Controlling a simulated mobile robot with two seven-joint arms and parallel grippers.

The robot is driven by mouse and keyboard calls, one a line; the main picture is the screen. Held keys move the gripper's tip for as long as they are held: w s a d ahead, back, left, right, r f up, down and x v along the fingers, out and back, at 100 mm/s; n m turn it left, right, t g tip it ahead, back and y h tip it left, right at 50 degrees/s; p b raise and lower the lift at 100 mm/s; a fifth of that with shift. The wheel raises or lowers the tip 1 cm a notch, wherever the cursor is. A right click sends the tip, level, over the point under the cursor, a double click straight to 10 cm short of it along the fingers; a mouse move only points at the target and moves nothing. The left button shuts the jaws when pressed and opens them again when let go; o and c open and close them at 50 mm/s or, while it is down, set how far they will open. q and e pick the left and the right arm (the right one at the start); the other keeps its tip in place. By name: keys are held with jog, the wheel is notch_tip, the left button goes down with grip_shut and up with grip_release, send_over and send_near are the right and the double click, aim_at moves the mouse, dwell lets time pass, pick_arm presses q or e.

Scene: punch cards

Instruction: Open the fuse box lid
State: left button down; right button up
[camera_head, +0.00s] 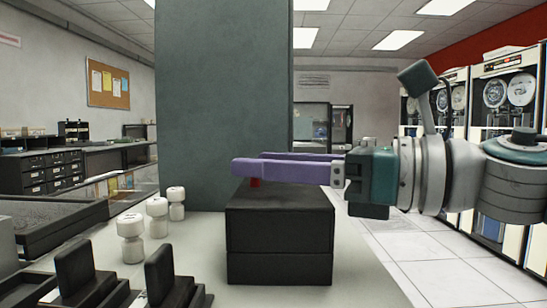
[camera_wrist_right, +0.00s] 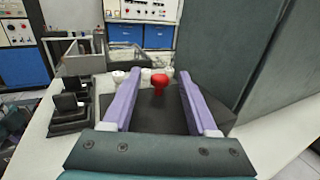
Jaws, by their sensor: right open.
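The fuse box (camera_head: 280,235) is a dark block with a seam below its upper part, standing on the pale table. Its lid (camera_head: 280,220) looks closed and has a red knob (camera_head: 255,183) on top, which also shows in the right wrist view (camera_wrist_right: 158,84). My right gripper (camera_head: 250,165) reaches in from the right with its purple fingers level above the lid. In the right wrist view the fingers (camera_wrist_right: 158,95) are spread apart, with the red knob between them near the tips, touching neither. My left gripper is not in view.
Several white fuses (camera_head: 157,217) stand on the table left of the box. Black holders (camera_head: 75,268) sit at the front left. A tall grey-green panel (camera_head: 222,100) rises behind the box. Bare table (camera_head: 355,275) lies right of the box.

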jog(key=shift+w+a, duration=0.1)
jog(key=shift+a, duration=0.15)
grip_shut()
dwell(0.3)
dwell(0.9)
